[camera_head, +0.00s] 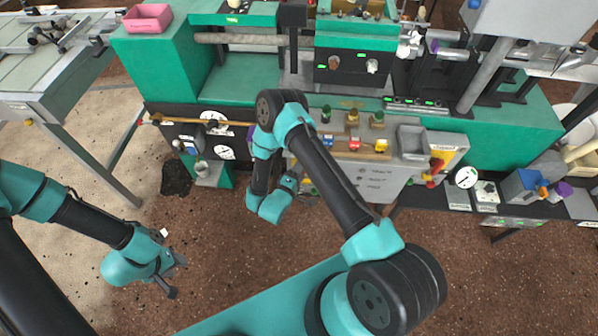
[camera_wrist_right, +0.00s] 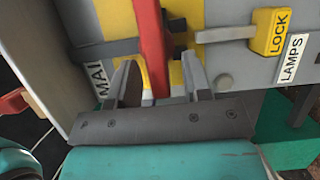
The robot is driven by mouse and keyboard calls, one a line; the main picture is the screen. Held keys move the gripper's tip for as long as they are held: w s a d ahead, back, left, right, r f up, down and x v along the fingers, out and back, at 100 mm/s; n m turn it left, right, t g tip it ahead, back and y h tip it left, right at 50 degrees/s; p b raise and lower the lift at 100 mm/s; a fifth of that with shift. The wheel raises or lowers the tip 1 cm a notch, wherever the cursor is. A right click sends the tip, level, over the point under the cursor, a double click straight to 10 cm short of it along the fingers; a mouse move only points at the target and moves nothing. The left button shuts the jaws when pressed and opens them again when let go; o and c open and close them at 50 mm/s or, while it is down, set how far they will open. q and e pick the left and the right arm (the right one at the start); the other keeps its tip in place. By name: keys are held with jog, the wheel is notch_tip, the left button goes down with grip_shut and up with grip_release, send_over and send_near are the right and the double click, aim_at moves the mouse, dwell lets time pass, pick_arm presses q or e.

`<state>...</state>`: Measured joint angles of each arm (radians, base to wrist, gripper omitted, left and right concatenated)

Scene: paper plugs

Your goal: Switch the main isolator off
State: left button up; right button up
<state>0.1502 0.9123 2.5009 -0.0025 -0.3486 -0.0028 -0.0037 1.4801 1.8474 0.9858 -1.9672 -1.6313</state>
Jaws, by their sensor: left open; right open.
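In the right wrist view, a red lever (camera_wrist_right: 152,45) stands upright in the picture in front of a yellow plate (camera_wrist_right: 192,70) on a grey panel. A partly hidden label reading "MAI" (camera_wrist_right: 98,76) is left of it. My right gripper (camera_wrist_right: 159,64) is open, with one finger on each side of the red lever. I cannot tell whether either finger touches it. In the head view my right forearm hides most of this spot. My left gripper (camera_head: 176,276) is open and empty, low over the brown floor at the left.
A yellow block marked LOCK (camera_wrist_right: 271,31) and a LAMPS label (camera_wrist_right: 292,57) are right of the lever. In the head view, a grey tray (camera_head: 412,142) and small coloured blocks (camera_head: 354,144) sit on a shelf above the panel. The floor around my left gripper is clear.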

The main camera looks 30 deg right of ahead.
jog(key=v, duration=1.7)
jog(key=shift+a, duration=0.2)
jog(key=shift+s, duration=0.1)
jog(key=w+d+f+m+g+y, duration=0.25)
jog(key=w+d+m+y, duration=0.4)
jog(key=y, duration=0.55)
jog(key=s+d+r+m+g+y, duration=0.1)
jog(key=s+r+g+y, duration=0.2)
jog(key=s, duration=0.2)
jog(key=s+d+r+m+g+y, duration=0.1)
jog(key=s+d+r+g+y, duration=0.1)
jog(key=s, duration=0.4)
jog(key=shift+s+d+r+g+y, duration=0.3)
jog(key=shift+r+g+y, duration=0.25)
jog(key=shift+g+y, duration=0.4)
jog(key=shift+m, duration=0.25)
